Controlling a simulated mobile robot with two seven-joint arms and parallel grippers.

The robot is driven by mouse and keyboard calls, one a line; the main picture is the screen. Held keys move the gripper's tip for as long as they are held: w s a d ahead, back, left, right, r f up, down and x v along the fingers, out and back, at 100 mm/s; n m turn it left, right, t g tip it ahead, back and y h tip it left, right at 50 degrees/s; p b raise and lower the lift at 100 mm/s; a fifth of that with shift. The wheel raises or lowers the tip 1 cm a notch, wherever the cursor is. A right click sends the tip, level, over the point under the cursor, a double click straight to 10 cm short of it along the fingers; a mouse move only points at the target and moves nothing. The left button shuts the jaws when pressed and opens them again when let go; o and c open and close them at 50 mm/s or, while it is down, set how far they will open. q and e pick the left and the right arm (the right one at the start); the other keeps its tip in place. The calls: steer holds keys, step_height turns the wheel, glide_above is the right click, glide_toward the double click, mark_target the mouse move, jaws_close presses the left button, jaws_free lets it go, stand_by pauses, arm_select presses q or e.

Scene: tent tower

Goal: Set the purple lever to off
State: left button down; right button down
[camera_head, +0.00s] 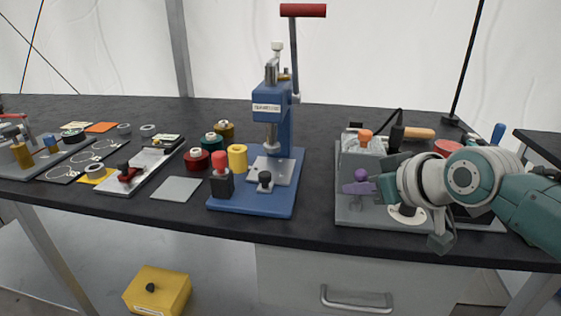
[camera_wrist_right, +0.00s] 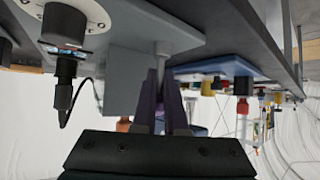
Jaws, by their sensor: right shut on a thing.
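The purple lever (camera_head: 360,187) is at the left front of a grey base plate on the right side of the table. Its purple knob shows just left of my right gripper (camera_head: 374,182), which comes in from the right and is shut on it. In the right wrist view, the purple lever (camera_wrist_right: 175,108) sits between the dark fingers, near a grey rod; part of it is hidden. I cannot read any on or off marking by the lever. My left gripper is not in view.
The grey base plate (camera_head: 350,212) also carries an orange-topped part (camera_head: 365,136) and a white round dial (camera_head: 407,214), partly behind my arm. A blue press (camera_head: 270,195) with a red handle stands left of it. Bare table lies between them. Several spools stand further left.

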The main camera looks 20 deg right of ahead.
steer(key=c, duration=1)
jaws_free()
steer(key=shift+w, duration=0.1)
steer(key=shift+o, duration=0.2)
steer(key=shift+s+r+p, duration=0.3)
steer(key=shift+s, duration=0.05)
steer(key=p+v, duration=0.2)
steer(key=v, duration=0.7)
steer(key=shift+p, duration=0.35)
steer(key=shift+s, duration=0.1)
